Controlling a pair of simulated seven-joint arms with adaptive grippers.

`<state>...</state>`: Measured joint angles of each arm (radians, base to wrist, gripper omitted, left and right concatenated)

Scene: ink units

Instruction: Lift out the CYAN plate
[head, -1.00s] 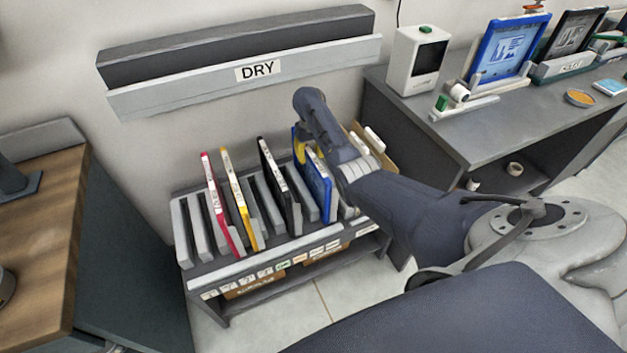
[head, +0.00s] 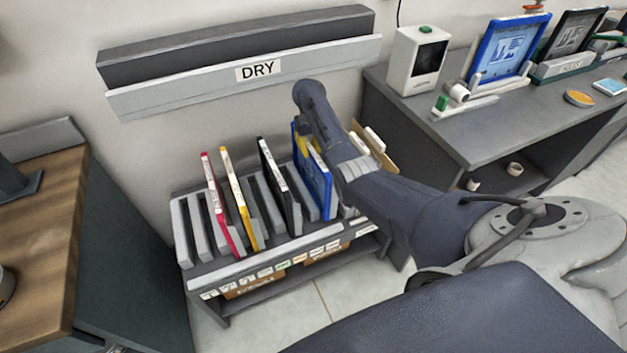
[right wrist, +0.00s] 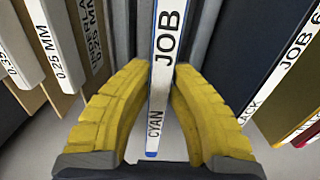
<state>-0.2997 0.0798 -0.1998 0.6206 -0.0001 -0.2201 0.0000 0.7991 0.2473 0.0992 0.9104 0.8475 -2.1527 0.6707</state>
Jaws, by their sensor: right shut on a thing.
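The cyan plate (head: 319,186) is a blue panel standing upright in the slotted floor rack, the rightmost of the coloured plates there. In the right wrist view its white edge label (right wrist: 164,60) reads "CYAN JOB". My right gripper (head: 300,143) reaches down over the plate's far upper part, mostly hidden by my own wrist. In the right wrist view its yellow fingers (right wrist: 164,75) are shut on the plate, one on each side. The plate's lower edge is hidden in the rack. My left gripper is not in view.
The slotted rack (head: 262,258) also holds a red plate (head: 222,205), a yellow plate (head: 242,200) and a black plate (head: 280,185). A "DRY" wall shelf (head: 200,85) hangs behind. A wooden counter (head: 40,245) stands left, a grey bench (head: 440,120) right.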

